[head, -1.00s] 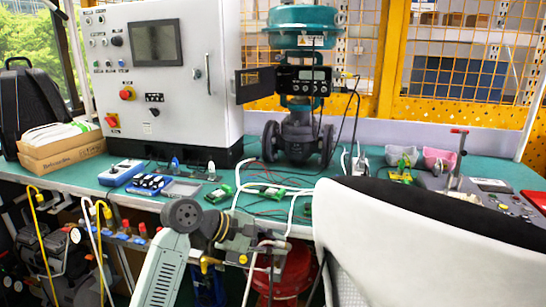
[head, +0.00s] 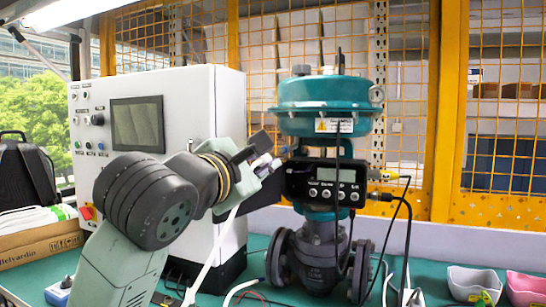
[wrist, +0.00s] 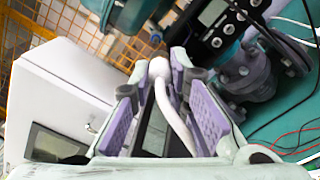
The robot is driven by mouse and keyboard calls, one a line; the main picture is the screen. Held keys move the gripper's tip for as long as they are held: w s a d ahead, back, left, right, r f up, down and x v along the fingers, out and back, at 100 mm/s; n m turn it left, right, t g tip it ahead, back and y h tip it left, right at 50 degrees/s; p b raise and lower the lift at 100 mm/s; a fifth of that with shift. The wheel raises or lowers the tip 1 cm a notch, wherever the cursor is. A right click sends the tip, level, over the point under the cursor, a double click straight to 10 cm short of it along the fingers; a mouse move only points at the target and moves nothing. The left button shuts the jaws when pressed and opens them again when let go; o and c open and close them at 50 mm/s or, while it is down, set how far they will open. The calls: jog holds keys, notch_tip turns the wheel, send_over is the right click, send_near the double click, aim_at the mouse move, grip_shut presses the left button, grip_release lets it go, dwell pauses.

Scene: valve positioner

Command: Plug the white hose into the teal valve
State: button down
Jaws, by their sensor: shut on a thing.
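The teal valve (head: 325,105) stands upright on the bench, with a black positioner box (head: 325,183) on its body. In the wrist view its teal part (wrist: 135,14) is at the top and the positioner (wrist: 210,32) is right of it. My gripper (head: 266,165) is raised just left of the positioner in the head view. In the wrist view its purple-padded fingers (wrist: 160,85) are shut on the white hose (wrist: 172,110), whose pale end points away from me toward the valve. The hose (head: 213,255) hangs down below my gripper. The hose end is apart from the valve as far as shown.
A white control cabinet (head: 222,115) stands left, behind my arm. A black cable (head: 408,240) runs from the positioner's right side. A yellow mesh fence (head: 430,120) is behind. Grey (head: 473,283) and pink (head: 525,288) bins sit at the right of the teal bench.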

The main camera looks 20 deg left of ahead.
aim_at(272, 154)
jog(key=shift+r, duration=0.3)
jog(key=shift+w, duration=0.4)
jog(key=shift+w+d+p, duration=0.1)
jog(key=shift+w+p, duration=0.5)
jog(key=shift+w, duration=1.55)
jog(key=shift+w+d+b, duration=0.1)
jog(key=shift+w+b, duration=0.25)
jog(key=shift+w, duration=0.4)
dwell(0.3)
jog(key=c, duration=1.5)
grip_release()
jog(key=shift+o, duration=0.2)
